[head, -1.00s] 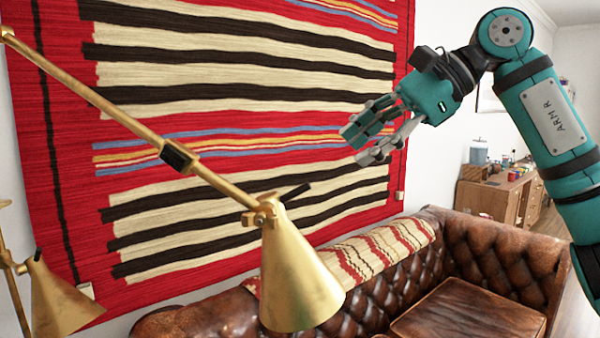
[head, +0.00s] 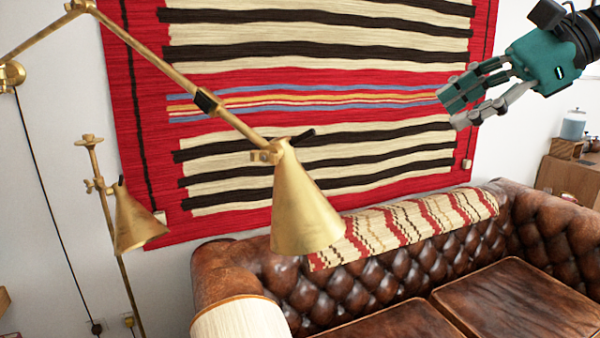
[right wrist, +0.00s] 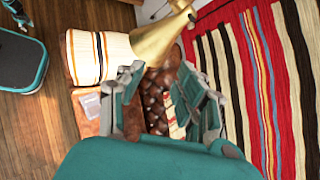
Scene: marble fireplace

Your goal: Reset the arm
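My right gripper (head: 455,108) is raised at the upper right of the head view, in front of the striped wall rug. Its teal and grey fingers are spread apart with nothing between them. In the right wrist view the fingers (right wrist: 163,95) also stand apart and empty, with the brown sofa behind the gap. My left gripper is in neither view.
A brass swing-arm lamp (head: 300,205) hangs in the foreground, left of my right gripper. A brass floor lamp (head: 135,222) stands further left. A leather sofa (head: 400,262) with a striped throw (head: 410,222) is below. A wooden cabinet (head: 572,178) is at the right.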

